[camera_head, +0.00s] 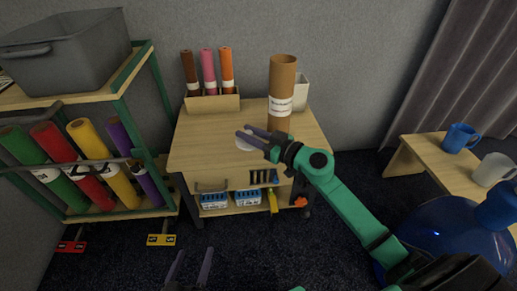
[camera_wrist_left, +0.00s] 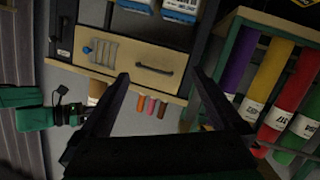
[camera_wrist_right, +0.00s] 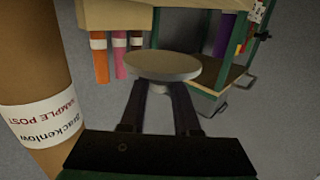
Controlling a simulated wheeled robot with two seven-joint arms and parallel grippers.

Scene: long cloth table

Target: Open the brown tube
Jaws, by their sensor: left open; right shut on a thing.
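The brown tube (camera_head: 282,88) stands upright on the small wooden cabinet top, with a white label near its lower part. Its upper end shows a brown rim with no white cap on it. It also fills the left side of the right wrist view (camera_wrist_right: 30,70). My right gripper (camera_head: 243,134) is beside the tube, to its left, shut on a pale round cap (camera_wrist_right: 163,67) with a short stem. The cap is apart from the tube and shows as a white disc in the head view (camera_head: 245,141). My left gripper (camera_head: 191,262) is open and empty, low in front of the cabinet.
A wooden holder (camera_head: 212,103) with brown, pink and orange rolls stands at the cabinet's back left. A white container (camera_head: 301,91) is behind the tube. A green-framed rack (camera_head: 155,120) with coloured tubes is left. A bench (camera_head: 428,157) with mugs is right.

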